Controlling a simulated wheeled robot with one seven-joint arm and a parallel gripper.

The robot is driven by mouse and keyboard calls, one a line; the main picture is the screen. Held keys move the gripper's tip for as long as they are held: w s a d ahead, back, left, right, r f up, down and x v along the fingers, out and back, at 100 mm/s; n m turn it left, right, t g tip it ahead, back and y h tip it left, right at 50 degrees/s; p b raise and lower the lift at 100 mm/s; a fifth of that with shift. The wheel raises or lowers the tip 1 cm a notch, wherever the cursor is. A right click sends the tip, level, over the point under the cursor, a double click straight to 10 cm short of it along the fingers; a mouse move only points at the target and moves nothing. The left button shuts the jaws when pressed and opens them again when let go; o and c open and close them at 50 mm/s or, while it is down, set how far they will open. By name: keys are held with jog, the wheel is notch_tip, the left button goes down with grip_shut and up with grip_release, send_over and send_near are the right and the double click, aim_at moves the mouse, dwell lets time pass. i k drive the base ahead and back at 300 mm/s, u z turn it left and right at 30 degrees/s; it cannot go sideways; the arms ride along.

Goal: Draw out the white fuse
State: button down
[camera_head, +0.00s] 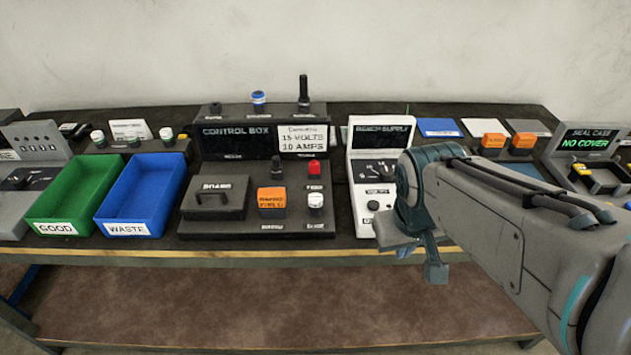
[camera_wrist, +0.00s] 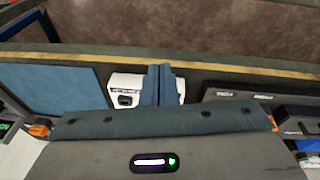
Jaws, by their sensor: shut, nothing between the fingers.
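The white fuse (camera_head: 316,203) stands upright in the front right corner of the dark control box (camera_head: 250,229), beside an orange block (camera_head: 271,202). My gripper (camera_head: 436,270) hangs to the right of the control box, near the table's front edge and in front of the white bench supply (camera_head: 361,225). In the wrist view my gripper (camera_wrist: 159,84) has its two blue fingers side by side, shut and empty. The bench supply (camera_wrist: 122,108) is partly hidden behind them. The fuse cannot be made out in the wrist view.
A red-capped part (camera_head: 314,169) stands behind the fuse, and a tall black post (camera_head: 304,92) rises at the back. A blue WASTE bin (camera_head: 128,229) and a green GOOD bin (camera_head: 55,228) stand to the left. Several white-capped parts, one here (camera_head: 166,134), stand behind the bins.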

aim_at(314, 202)
jog(key=z, duration=2.75)
jog(key=k, duration=1.05)
jog(key=u, duration=2.2)
jog(key=i, duration=0.5)
jog(key=z, duration=0.05)
